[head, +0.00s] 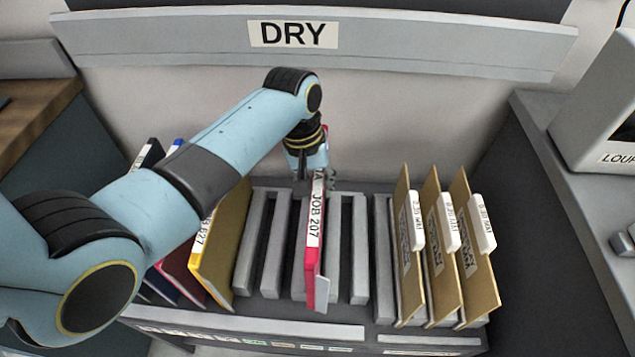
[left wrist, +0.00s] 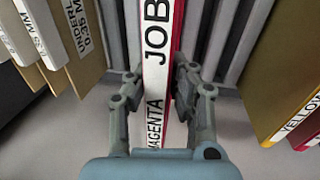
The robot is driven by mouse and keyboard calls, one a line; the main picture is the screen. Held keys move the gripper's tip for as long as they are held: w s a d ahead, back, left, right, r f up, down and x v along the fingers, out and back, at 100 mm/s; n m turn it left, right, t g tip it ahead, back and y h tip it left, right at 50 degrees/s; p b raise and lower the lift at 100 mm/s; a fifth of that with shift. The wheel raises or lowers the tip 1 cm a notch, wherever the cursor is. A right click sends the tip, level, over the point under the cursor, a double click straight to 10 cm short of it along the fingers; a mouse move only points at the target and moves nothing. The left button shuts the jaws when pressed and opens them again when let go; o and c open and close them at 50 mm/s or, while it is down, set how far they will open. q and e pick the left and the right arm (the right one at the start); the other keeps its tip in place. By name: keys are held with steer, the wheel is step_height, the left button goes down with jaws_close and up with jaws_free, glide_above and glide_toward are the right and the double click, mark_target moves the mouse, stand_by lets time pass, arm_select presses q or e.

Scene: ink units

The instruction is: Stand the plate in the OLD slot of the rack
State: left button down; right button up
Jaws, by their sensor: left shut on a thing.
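The plate (head: 313,235) is magenta with a white edge label reading JOB 207. It stands upright among the grey dividers in the middle of the rack (head: 277,250); I cannot tell whether its lower edge is seated in a slot. My left gripper (head: 311,186) is shut on its far end. In the left wrist view the gripper (left wrist: 154,88) has a finger on each side of the plate (left wrist: 157,70), whose label shows JOB and MAGENTA. Small labels line the rack's front edge, too small to read, so I cannot pick out OLD. My right gripper is not in view.
A yellow plate (head: 222,245) and other plates stand at the rack's left, partly behind my left arm. Several tan folders (head: 408,250) with white tabs fill the right side. Empty gaps lie on both sides of the magenta plate. A DRY sign (head: 293,34) hangs behind.

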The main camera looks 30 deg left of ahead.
arm_select(q)
step_height(320, 180, down, 6)
steer(key=b, duration=0.2)
steer(key=shift+r+b, duration=0.15)
steer(key=shift+b, duration=0.25)
steer(key=shift+f, duration=0.4)
steer(key=c, duration=1.1)
jaws_free()
step_height(320, 180, up, 12)
steer(key=a, duration=0.1)
steer(key=shift+s+a, duration=0.4)
steer(key=shift+s, duration=0.05)
